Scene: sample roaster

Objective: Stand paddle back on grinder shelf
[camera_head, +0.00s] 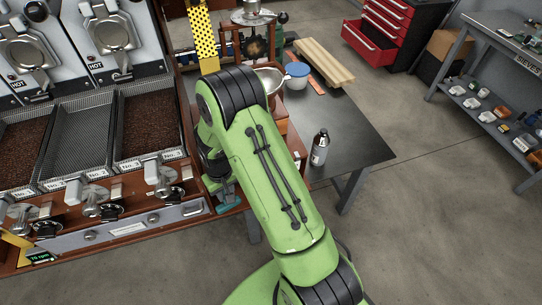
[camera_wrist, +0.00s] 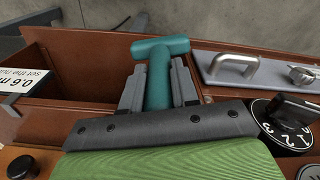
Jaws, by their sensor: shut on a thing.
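A teal T-shaped handle, which I take for the paddle (camera_wrist: 160,48), stands between my gripper's (camera_wrist: 158,88) two grey fingers in the wrist view. The fingers are closed on its stem, with the crossbar beyond the fingertips. The rest of the paddle is hidden by my gripper. In the head view the teal paddle (camera_head: 231,209) shows beside the roaster's right end, below my gripper (camera_head: 222,190). A wooden body with a metal funnel (camera_head: 269,79), possibly the grinder, is partly hidden behind my arm. I cannot make out its shelf for certain.
A brown open wooden compartment (camera_wrist: 85,60) with a white label card (camera_wrist: 25,82) lies left of the paddle. A metal handle (camera_wrist: 235,64) and numbered dial (camera_wrist: 290,130) are at right.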

